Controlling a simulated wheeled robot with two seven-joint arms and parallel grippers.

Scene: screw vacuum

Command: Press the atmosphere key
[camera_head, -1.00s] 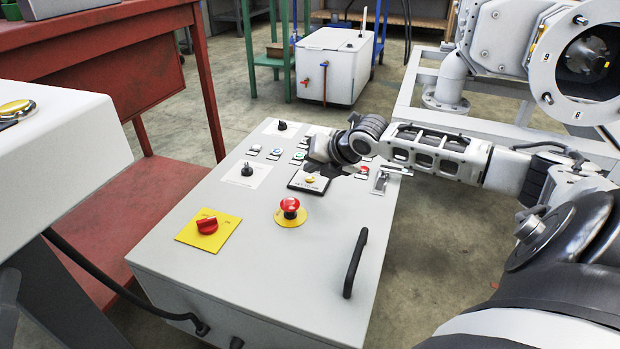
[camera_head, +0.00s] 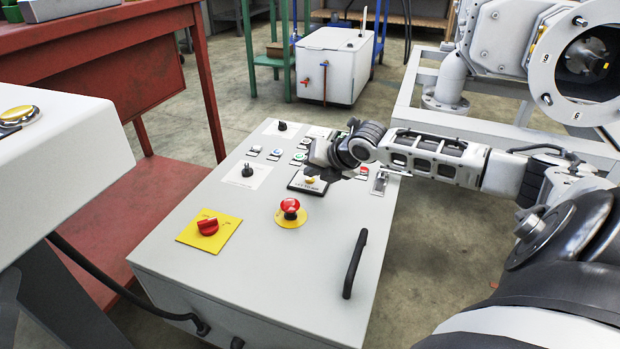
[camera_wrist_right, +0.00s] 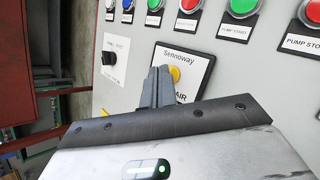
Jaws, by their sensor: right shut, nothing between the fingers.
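A yellow button (camera_head: 310,181) sits on a black-framed plate on the grey control panel (camera_head: 330,240). It also shows in the right wrist view (camera_wrist_right: 175,73), on a white plate reading "Sennoway" with lettering ending in "AIR". No label reading "atmosphere" is legible. My right gripper (camera_head: 314,169) is over this plate. In the right wrist view its shut, empty fingers (camera_wrist_right: 157,86) overlap the plate's left part, just left of the yellow button, and hide some lettering. I cannot tell whether they touch the button. My left gripper is not in view.
A red emergency knob (camera_head: 290,206), a red rotary switch (camera_head: 208,226) on a yellow plate and a black handle (camera_head: 355,263) are on the panel nearer me. Several coloured push buttons, including a green one (camera_wrist_right: 243,6), line the far side. A black selector knob (camera_wrist_right: 108,58) is left.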

